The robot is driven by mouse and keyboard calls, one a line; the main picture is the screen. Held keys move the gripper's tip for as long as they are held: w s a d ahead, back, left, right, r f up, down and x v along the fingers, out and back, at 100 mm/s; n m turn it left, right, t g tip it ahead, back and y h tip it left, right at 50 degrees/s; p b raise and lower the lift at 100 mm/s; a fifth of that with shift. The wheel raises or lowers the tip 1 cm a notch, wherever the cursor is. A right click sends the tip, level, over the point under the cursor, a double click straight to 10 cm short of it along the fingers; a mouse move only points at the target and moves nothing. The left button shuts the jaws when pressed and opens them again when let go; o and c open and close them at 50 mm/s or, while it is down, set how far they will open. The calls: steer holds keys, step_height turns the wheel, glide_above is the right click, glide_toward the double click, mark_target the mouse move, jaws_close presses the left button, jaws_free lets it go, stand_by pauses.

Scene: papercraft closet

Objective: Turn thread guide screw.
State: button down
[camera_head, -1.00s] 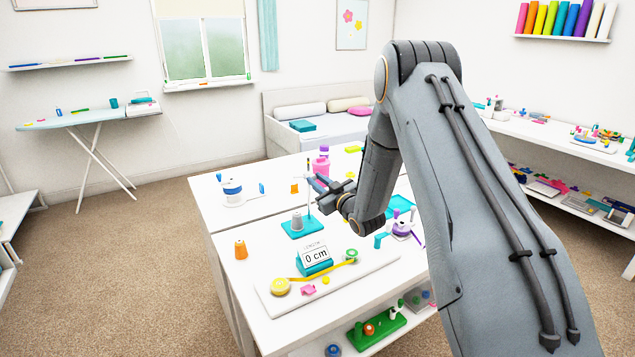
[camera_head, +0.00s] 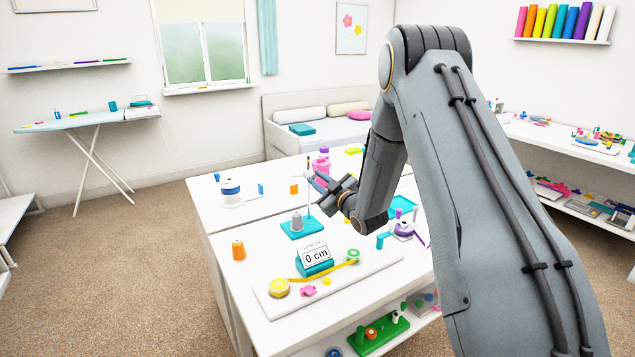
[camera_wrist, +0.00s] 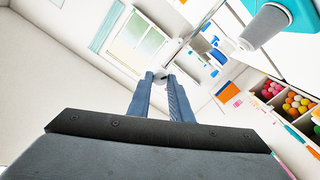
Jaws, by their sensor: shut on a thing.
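A thread stand has a teal base (camera_head: 302,230), a grey spool (camera_head: 297,221) and a thin pale post (camera_head: 309,196). It stands on the white table. In the wrist view the grey spool (camera_wrist: 264,28) and teal base (camera_wrist: 297,10) are at top right. My gripper (camera_head: 317,183) is at the top of the post. In the wrist view its blue-grey fingers (camera_wrist: 161,76) are shut on a small grey knob-like piece, which appears to be the thread guide screw (camera_wrist: 161,74). The fingers hide most of it, so its turn angle cannot be told.
An orange spool (camera_head: 238,249) stands to the left on the table. A length display reading 0 cm (camera_head: 315,254) and a yellow tape roll (camera_head: 279,288) are in front. A pink bottle (camera_head: 321,164) stands behind my gripper. A purple-and-white item (camera_head: 404,229) is to the right.

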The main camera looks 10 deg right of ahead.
steer(key=c, duration=1.6)
jaws_free()
steer(key=b+v, duration=0.2)
steer(key=v, duration=0.5)
steer(key=shift+s, duration=0.4)
